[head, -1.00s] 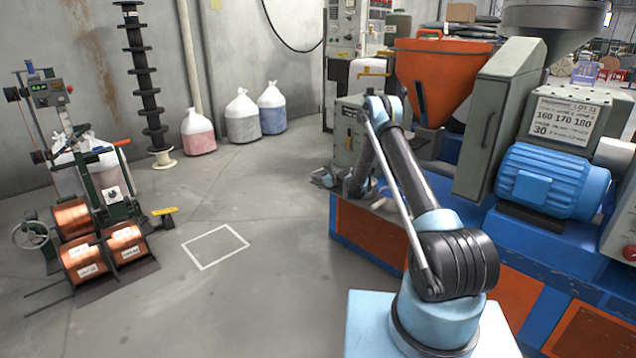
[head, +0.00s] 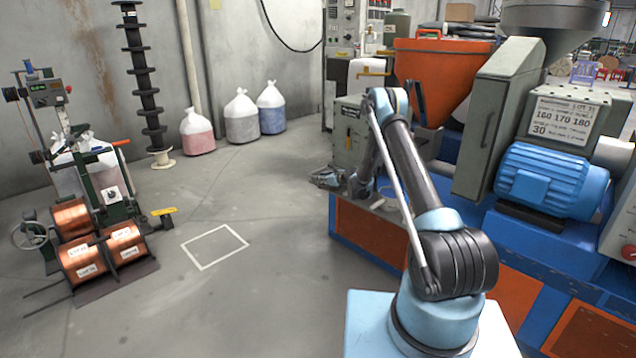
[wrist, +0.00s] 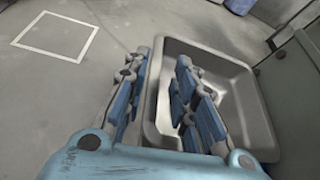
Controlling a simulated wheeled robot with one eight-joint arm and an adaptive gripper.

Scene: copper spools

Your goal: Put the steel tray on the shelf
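The steel tray (wrist: 222,88) is a grey, deep, rectangular pan with a rolled rim, seen from above in the wrist view. My gripper (wrist: 161,60) is open over its left side. The left finger shows outside the left rim and the right finger shows over the tray's inside, with a gap between them. I cannot tell whether either finger touches the tray. Part of the tray is hidden behind the right finger. In the head view my gripper (head: 327,178) is small, beside the blue machine base, and the tray is hard to make out. No shelf is clearly identifiable.
A grey-green surface (wrist: 300,85) stands close right of the tray. A white floor square (head: 215,247) lies on clear floor. Copper spools (head: 100,248) sit on a rack at left. Sacks (head: 241,118) stand by the wall. The extruder with its blue motor (head: 552,180) fills the right.

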